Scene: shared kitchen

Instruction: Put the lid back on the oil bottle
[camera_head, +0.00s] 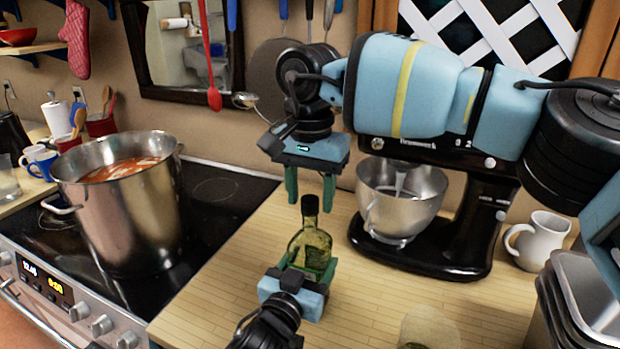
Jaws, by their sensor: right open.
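My right gripper (310,190) hangs pointing down just above the bottle. Its green fingers are spread and empty, with their tips about level with the top of the lid. The lower part of the bottle is hidden behind my left gripper.
A stand mixer (440,225) with a steel bowl (400,190) stands close to the right. A large pot (125,215) of soup is on the stove at left. A white jug (540,240) and metal containers (575,295) are at right. The counter in front is mostly clear.

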